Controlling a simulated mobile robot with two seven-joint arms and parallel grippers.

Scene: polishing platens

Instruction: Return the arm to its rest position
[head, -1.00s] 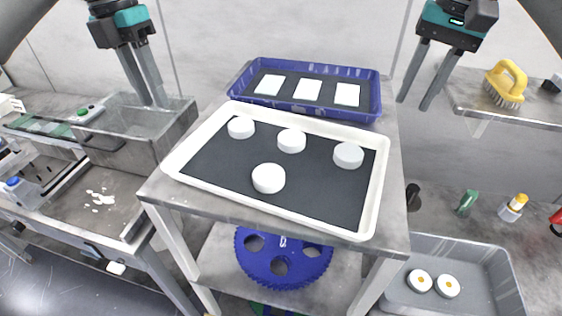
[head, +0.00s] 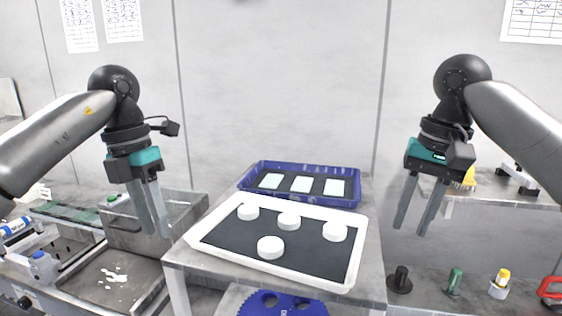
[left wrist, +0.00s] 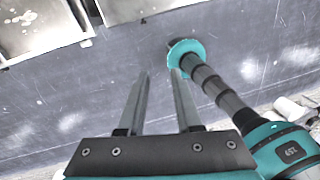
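My left gripper (head: 158,234) hangs at the left of the head view, fingers pointing down, in front of the wall and left of the table. In the left wrist view its two fingers (left wrist: 161,74) stand apart with nothing between them. My right gripper (head: 411,231) hangs right of the table, fingers down, open and empty. The white tray (head: 275,277) with a dark mat and several white discs sits on the table (head: 178,256) between the grippers. Neither gripper touches it.
A blue tray (head: 305,200) with three pale pads stands behind the white tray. A grey metal basin (head: 140,268) is at the left. A shelf with a yellow brush (head: 467,178) is at the right. Bottles and a black knob (head: 400,280) stand below it.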

